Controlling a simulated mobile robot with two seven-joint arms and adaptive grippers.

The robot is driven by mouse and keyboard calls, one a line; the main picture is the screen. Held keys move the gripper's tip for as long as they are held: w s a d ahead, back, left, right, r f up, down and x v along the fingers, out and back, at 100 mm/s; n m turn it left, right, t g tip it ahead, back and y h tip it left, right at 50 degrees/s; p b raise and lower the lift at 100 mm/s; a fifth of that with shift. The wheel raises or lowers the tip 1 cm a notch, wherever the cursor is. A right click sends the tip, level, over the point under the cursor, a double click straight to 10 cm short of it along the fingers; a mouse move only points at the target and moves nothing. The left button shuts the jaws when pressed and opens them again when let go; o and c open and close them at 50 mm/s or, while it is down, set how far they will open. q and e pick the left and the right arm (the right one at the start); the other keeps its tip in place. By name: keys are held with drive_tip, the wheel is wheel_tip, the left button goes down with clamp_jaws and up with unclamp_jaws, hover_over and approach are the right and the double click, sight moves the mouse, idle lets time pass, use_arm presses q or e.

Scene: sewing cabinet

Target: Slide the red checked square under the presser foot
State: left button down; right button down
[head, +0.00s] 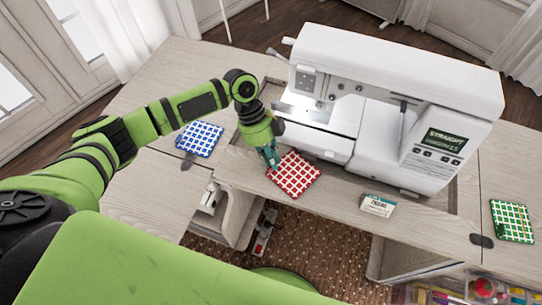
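The red checked square (294,177) lies flat on the wooden cabinet top, in front of the white sewing machine (385,100). My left gripper (271,158) points down at the square's upper left edge, touching it or just above it. Its fingers look close together, but I cannot tell whether they are shut on the fabric. The presser foot is not clearly visible; the needle area is at the left end of the machine, above the flat bed (318,117). My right gripper is not in view.
A blue checked square (199,139) lies to the left and a green checked square (512,221) at the far right. A small labelled box (378,205) stands near the front edge. A drawer of colourful supplies (465,291) is at lower right. An open gap lies before the cabinet.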

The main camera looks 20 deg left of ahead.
use_arm(q)
wheel_tip(320, 180, up, 5)
drive_tip(key=p, duration=0.4)
drive_tip(key=shift+w+r+p, duration=0.1)
drive_tip(key=shift+p, duration=0.2)
idle(0.3)
